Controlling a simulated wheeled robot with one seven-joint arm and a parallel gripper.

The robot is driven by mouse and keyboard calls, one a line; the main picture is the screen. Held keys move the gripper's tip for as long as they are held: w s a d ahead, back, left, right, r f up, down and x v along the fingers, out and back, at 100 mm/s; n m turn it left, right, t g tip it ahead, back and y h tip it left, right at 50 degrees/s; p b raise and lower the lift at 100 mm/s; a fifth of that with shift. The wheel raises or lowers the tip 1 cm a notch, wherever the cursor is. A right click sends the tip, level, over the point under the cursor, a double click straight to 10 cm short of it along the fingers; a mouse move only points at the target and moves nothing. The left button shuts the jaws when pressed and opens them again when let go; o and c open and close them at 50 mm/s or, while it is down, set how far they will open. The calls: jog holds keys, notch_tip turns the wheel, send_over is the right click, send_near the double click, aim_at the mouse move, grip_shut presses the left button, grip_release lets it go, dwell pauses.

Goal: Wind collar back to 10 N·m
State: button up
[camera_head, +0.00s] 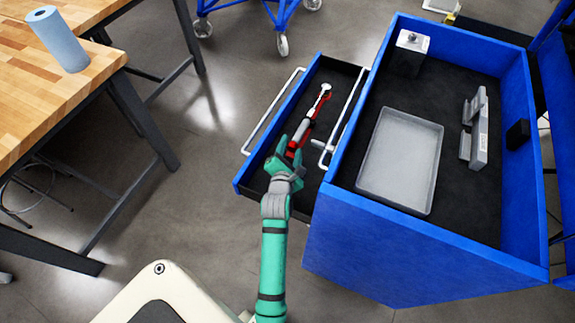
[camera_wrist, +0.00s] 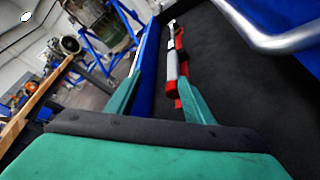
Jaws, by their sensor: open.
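A torque wrench (camera_head: 322,96) lies in the open blue drawer (camera_head: 266,137), its bright head at the far end and red and black parts nearer me. It also shows in the wrist view (camera_wrist: 172,62), running away from the right finger. The collar and its scale are too small to make out. My green gripper (camera_head: 293,138) is over the drawer at the near end of the wrench. In the wrist view its fingers (camera_wrist: 158,82) are apart, the right one close to the wrench. I cannot tell whether it touches. My gripper hides part of the handle.
The blue cabinet (camera_head: 370,245) stands right of the drawer, with a grey tray (camera_head: 400,160) and a grey bracket (camera_head: 480,130) on its dark top. Drawer handle bars (camera_head: 272,112) rise beside the wrench. A wooden table (camera_head: 30,75) with a blue roll (camera_head: 58,42) stands left.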

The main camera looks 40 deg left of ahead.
jog(key=w+r+v, duration=0.1)
jog(key=r+v, duration=0.1)
jog(key=v, duration=0.9)
jog(key=shift+s+d+r, duration=0.25)
jog(key=shift+s+r, duration=0.05)
jog(key=shift+s, duration=0.1)
